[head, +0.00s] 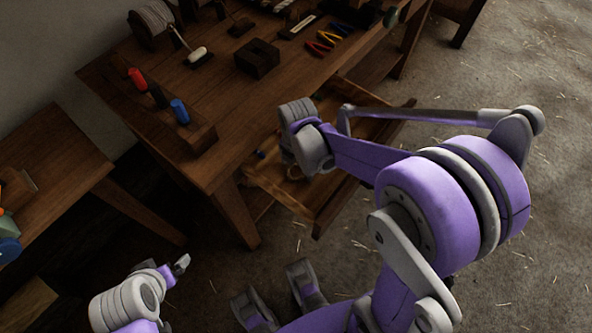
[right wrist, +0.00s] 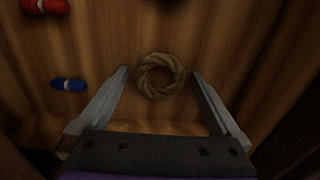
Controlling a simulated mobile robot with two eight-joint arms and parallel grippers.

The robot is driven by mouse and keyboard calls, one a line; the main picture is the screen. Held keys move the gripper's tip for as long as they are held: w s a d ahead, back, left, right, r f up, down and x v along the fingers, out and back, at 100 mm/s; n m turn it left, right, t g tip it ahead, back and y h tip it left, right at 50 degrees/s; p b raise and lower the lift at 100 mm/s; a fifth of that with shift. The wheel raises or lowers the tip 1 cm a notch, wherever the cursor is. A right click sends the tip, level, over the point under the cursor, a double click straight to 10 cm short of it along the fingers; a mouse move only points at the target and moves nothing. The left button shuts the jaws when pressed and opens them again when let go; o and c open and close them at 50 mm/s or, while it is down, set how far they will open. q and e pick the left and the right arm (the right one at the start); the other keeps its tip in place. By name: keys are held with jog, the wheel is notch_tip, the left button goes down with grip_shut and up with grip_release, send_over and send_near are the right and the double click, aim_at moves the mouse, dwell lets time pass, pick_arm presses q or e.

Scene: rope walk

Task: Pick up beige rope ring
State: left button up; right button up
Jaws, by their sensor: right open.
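The beige rope ring (right wrist: 160,75) lies flat on the wooden bottom of an open drawer in the right wrist view. My right gripper (right wrist: 160,80) is open, with one finger to the left of the ring and one to the right; whether they touch it I cannot tell. In the head view part of the ring (head: 295,172) shows beside my right wrist, which hides much of the drawer (head: 270,188). My left gripper (head: 182,264) is low at the lower left, away from the drawer; its jaw opening is too small to tell.
A red spool (right wrist: 45,6) and a blue spool (right wrist: 68,84) lie in the drawer left of the ring. The workbench (head: 215,85) above holds a black block (head: 257,59), a rope reel (head: 152,22) and pliers. Drawer walls surround the right gripper closely. Open floor (head: 530,200) lies to the right.

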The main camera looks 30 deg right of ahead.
jog(key=c, duration=1.1)
jog(key=shift+r, duration=0.1)
notch_tip(320, 180, up, 10)
jog(key=p, duration=0.2)
jog(key=shift+r, duration=0.15)
